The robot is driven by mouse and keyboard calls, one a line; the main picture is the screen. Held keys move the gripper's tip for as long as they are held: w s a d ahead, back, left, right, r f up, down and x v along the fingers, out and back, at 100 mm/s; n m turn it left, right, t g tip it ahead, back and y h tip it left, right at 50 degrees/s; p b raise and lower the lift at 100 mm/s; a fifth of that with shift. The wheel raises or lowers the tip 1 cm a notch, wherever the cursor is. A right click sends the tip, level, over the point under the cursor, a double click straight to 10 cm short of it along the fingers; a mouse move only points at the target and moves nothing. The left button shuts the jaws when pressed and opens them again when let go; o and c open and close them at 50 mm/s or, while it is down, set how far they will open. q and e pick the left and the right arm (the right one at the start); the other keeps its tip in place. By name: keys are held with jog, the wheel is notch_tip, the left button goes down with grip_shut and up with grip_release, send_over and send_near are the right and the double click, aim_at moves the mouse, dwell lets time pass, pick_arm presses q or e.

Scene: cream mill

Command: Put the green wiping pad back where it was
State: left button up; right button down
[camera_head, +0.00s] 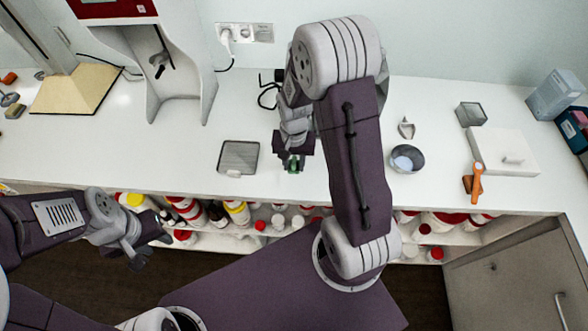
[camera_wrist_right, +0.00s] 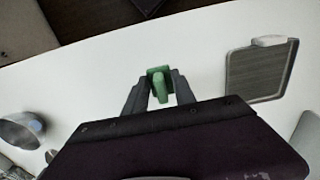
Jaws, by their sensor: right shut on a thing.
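My right gripper (camera_head: 294,165) is over the white counter, shut on the green wiping pad (camera_head: 293,167). In the right wrist view the green pad (camera_wrist_right: 160,84) sits between the two dark fingers (camera_wrist_right: 159,92). Most of the pad is hidden by the gripper in the head view. I cannot tell whether the pad touches the counter. My left gripper (camera_head: 146,255) is in front of the counter at the left, away from the pad; I cannot make out its jaws.
A grey tray (camera_head: 238,157) lies left of my right gripper. A metal bowl (camera_head: 406,159) stands to the right, with a small metal piece (camera_head: 406,128) behind it. An orange-handled tool (camera_head: 477,182) lies further right. Bottles fill the shelf below the counter (camera_head: 330,187).

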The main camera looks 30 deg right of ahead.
aim_at(294, 170)
notch_tip(294, 170, down, 4)
jog(key=shift+s+r, duration=0.1)
jog(key=shift+f, duration=0.35)
jog(key=c, duration=1)
grip_release()
jog(key=shift+c, duration=0.2)
notch_tip(294, 170, up, 13)
jog(key=shift+f, duration=0.2)
jog(key=s+a+f+n+t, duration=0.1)
jog(key=s+a+n, duration=0.3)
jog(key=s+n, duration=0.2)
jog(key=shift+s+a, duration=0.3)
jog(key=shift+s, duration=0.6)
